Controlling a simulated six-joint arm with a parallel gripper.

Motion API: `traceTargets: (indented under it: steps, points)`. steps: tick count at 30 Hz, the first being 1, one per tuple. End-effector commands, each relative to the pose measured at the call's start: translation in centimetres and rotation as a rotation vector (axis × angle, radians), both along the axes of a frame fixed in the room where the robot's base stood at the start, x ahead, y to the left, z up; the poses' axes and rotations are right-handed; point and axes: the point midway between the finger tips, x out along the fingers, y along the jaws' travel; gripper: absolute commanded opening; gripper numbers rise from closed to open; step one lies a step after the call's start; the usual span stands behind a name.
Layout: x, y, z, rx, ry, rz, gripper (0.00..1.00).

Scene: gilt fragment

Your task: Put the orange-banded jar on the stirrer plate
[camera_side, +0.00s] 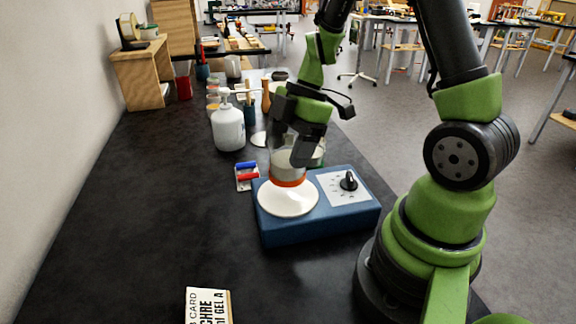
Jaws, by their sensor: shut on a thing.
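The orange-banded jar (287,176) is a clear jar with pale contents and an orange band low on its side. It appears upright at the back part of the white round top of the blue stirrer plate (288,206). I cannot tell whether its base touches the plate or hangs just above it. My gripper (298,150) comes down from above and is shut on the jar, with its dark fingers covering part of the jar's upper right side. The stirrer plate's dial panel (345,186) faces up on the right.
A white pump bottle (228,128) stands behind and left of the plate. A small red-and-blue item (247,175) lies by the plate's left corner. A printed card (208,306) lies at the front. Several jars and tools crowd the back. The black bench is clear at left.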

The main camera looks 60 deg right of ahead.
Motion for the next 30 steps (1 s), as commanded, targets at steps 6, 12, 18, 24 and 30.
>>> traceTargets:
  steps: [6, 12, 18, 24, 30]
  points:
    - [-0.1, 0.0, -3.2, 0.002, 0.007, -0.004, 0.37]
    - [0.0, 0.0, -3.9, -0.002, 0.003, -0.002, 0.37]
    - [0.0, 0.0, -3.9, -0.001, 0.003, -0.002, 0.37]
    - [0.0, 0.0, -4.1, -0.002, 0.001, -0.002, 0.92]
    - [0.0, 0.0, -4.1, -0.002, 0.001, -0.002, 0.92]
